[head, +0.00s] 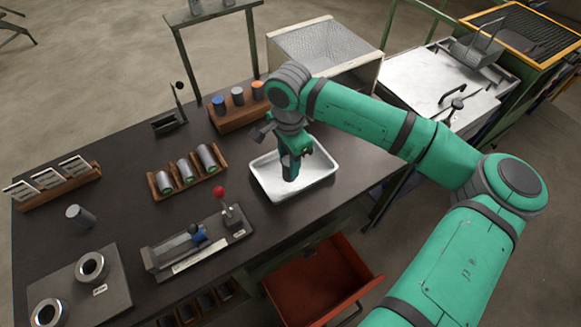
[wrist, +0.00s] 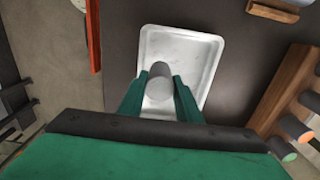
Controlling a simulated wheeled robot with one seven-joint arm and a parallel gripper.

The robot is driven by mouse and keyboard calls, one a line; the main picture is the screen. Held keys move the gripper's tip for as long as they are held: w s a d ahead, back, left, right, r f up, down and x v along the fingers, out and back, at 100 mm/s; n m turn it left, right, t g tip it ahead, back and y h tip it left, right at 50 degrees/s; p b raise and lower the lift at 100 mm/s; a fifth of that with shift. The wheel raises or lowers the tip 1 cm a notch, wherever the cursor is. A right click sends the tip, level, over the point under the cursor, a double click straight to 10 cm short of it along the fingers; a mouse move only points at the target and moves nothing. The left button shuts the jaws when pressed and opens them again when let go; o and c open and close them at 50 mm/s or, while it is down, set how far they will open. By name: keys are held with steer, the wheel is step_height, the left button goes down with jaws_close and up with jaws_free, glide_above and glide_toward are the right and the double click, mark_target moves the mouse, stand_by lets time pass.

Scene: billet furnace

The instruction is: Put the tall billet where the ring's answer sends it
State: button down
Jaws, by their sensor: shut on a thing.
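My gripper (head: 291,174) is shut on a grey cylindrical billet (wrist: 160,78), which sits between the two green fingers in the wrist view. The gripper points down over a white tray (head: 322,170); the tray also shows in the wrist view (wrist: 205,55). I cannot tell whether the billet touches the tray floor. In the head view the fingers mostly hide the billet. A grey plate at the lower left carries two steel rings, one farther back (head: 91,267) and one nearer (head: 47,312). Both rings look empty. Another grey billet (head: 80,216) is on the table behind the plate.
A wooden rack (head: 160,190) holds three green-ended billets. A rear rack (head: 218,124) holds blue-, grey- and orange-topped billets. A red drawer (head: 320,280) hangs open below the front edge.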

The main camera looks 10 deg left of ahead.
steer(key=shift+w+f, duration=0.4)
steer(key=shift+f, duration=0.05)
steer(key=shift+d+f, duration=0.1)
steer(key=shift+f, duration=1.45)
steer(key=shift+f, duration=0.1)
steer(key=c, duration=1.3)
jaws_free()
